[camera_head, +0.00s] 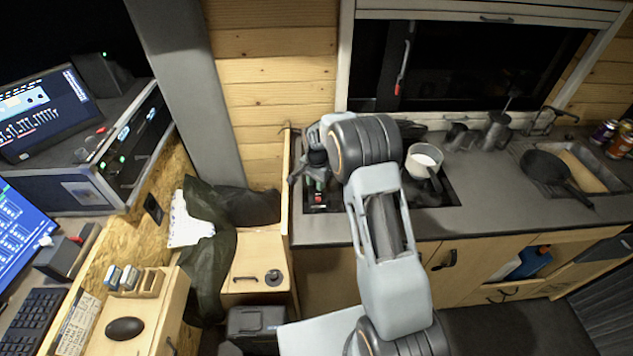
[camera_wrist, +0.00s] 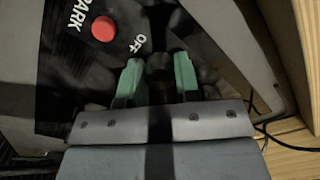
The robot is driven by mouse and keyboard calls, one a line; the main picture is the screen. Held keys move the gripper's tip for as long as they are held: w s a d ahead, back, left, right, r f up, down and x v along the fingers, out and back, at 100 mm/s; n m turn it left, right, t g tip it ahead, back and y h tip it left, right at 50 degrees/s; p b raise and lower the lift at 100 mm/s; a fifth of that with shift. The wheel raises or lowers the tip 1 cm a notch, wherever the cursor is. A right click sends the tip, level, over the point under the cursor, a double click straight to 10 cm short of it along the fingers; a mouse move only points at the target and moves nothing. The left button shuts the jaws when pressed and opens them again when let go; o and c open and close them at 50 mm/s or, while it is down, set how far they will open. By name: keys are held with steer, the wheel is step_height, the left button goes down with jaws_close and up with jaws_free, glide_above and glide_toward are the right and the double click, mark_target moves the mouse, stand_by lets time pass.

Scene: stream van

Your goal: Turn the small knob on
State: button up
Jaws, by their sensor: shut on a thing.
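In the wrist view, the small dark knob (camera_wrist: 159,65) stands on a black panel (camera_wrist: 60,75), next to the white word "OFF". My gripper (camera_wrist: 158,80) has green fingertips on either side of the knob and is shut on it. Shadow and the fingers hide the knob's lower part, and I cannot make out a pointer mark. In the head view, my gripper (camera_head: 316,183) is low at the left end of the cooktop (camera_head: 440,194), and the knob cannot be made out there.
A red button (camera_wrist: 104,28) labelled "PARK", as far as the letters show, is left of the knob. A white pot (camera_head: 424,158) stands on the cooktop. A wooden side panel (camera_head: 287,185) rises close left of my gripper. A dark pan (camera_head: 548,170) lies by the sink.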

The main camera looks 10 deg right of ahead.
steer(key=shift+n, duration=0.3)
steer(key=n+b, duration=0.2)
steer(key=n, duration=0.1)
steer(key=shift+f+b, duration=0.15)
steer(key=shift+b, duration=0.15)
steer(key=n+b, duration=0.2)
steer(key=n, duration=0.3)
steer(key=shift+d, duration=0.1)
steer(key=n+b, duration=0.1)
steer(key=n, duration=0.3)
steer(key=shift+n+b, duration=0.35)
steer(key=shift+n, duration=0.05)
steer(key=shift+d+n+b, duration=0.1)
steer(key=shift+n+b, duration=0.3)
steer(key=shift+n, duration=1.8)
steer(key=o, duration=0.9)
steer(key=shift+o, duration=0.2)
steer(key=shift+r, duration=0.3)
step_height(320, 180, up, 14)
steer(key=b, duration=0.1)
steer(key=shift+f, duration=0.2)
